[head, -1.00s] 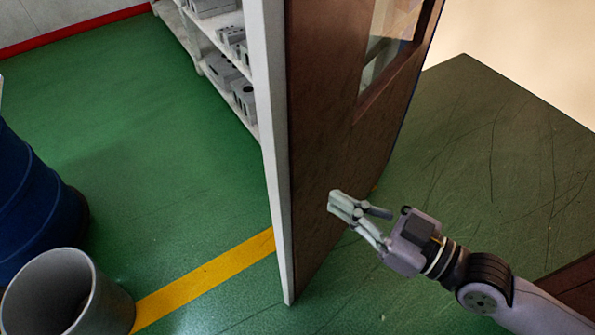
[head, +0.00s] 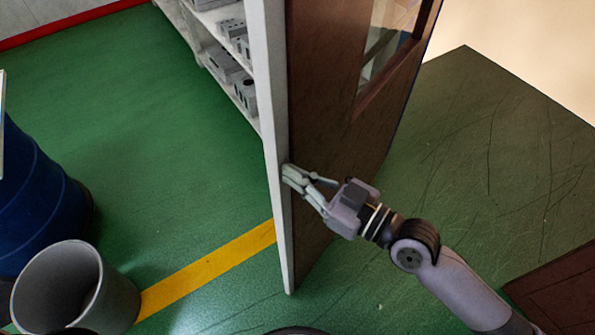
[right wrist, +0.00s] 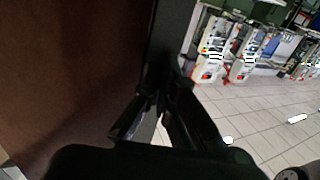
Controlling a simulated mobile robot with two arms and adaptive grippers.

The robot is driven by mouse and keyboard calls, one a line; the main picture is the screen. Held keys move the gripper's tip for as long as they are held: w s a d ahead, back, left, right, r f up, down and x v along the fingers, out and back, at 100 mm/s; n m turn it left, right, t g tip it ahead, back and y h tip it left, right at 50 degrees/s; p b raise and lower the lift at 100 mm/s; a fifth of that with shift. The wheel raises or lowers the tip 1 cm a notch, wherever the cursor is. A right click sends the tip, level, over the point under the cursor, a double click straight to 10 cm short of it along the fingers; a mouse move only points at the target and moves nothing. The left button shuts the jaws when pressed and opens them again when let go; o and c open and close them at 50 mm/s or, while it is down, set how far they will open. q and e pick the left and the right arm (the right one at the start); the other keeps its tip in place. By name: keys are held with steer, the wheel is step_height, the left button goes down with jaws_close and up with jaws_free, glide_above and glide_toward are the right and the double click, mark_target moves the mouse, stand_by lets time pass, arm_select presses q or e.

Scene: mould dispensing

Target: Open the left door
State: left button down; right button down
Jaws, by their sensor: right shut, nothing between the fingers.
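The brown door (head: 335,110) stands partly open, seen nearly edge-on in the head view, with a pale edge (head: 272,130) and a glass window in its upper part. My right gripper (head: 287,173) is shut and empty, with its fingertips at the door's pale edge, on the brown face side. Whether the fingers touch the door cannot be told. In the right wrist view the brown door face (right wrist: 70,70) fills the left side and the gripper's dark fingers (right wrist: 160,105) are close to its edge. My left gripper is not in view.
A shelf (head: 225,60) with grey metal blocks stands behind the door. A grey bin (head: 75,290) and a blue barrel (head: 40,200) stand at the left. A yellow line (head: 210,265) crosses the green floor, which is clear between barrel and door. Another brown panel (head: 560,290) shows at the lower right.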

steer(key=p+x, duration=0.1)
steer(key=x, duration=1)
steer(key=shift+a, duration=0.3)
